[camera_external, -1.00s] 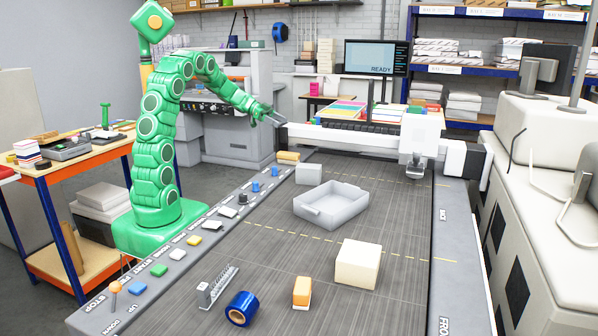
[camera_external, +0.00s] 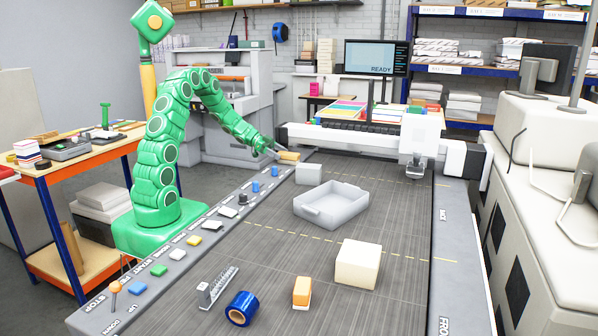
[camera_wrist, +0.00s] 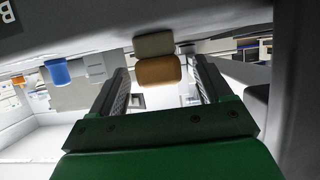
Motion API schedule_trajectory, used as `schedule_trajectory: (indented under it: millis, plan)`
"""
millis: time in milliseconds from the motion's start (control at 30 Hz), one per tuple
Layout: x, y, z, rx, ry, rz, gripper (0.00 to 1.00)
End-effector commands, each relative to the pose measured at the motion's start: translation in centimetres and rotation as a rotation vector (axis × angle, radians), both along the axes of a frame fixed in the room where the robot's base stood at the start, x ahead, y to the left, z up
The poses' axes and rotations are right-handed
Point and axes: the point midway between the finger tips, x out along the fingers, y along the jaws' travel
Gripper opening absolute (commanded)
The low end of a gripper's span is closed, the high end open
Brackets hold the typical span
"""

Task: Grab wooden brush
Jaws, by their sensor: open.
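The wooden brush (camera_external: 289,156) is a small tan and pale piece lying at the far end of the grey control strip. In the wrist view the brush (camera_wrist: 158,71) shows a brown-orange part and a beige part, ahead of and between my fingers. My gripper (camera_external: 275,152) is just to the left of the brush, reaching down toward it from the left. In the wrist view my gripper (camera_wrist: 160,92) is open with nothing clamped. I cannot tell whether a finger touches the brush.
A light grey block (camera_external: 309,174) and a grey tray (camera_external: 331,207) lie close to the right. A blue knob (camera_external: 273,172) is on the strip nearby. The white gantry beam (camera_external: 345,136) runs just behind. A cream block (camera_external: 358,264), blue roll (camera_external: 241,309) and orange block (camera_external: 302,290) are nearer.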

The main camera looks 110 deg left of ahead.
Motion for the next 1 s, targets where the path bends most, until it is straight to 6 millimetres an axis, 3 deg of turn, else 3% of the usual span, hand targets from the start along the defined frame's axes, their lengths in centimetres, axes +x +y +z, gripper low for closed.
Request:
schedule_trajectory:
  millis: [500, 1000]
  plan:
    - [3.7, 0.0, -1.4, 0.001, -0.001, 0.000, 0.79]
    - [4.5, 0.0, -1.8, 0.001, -0.001, 0.000, 0.79]
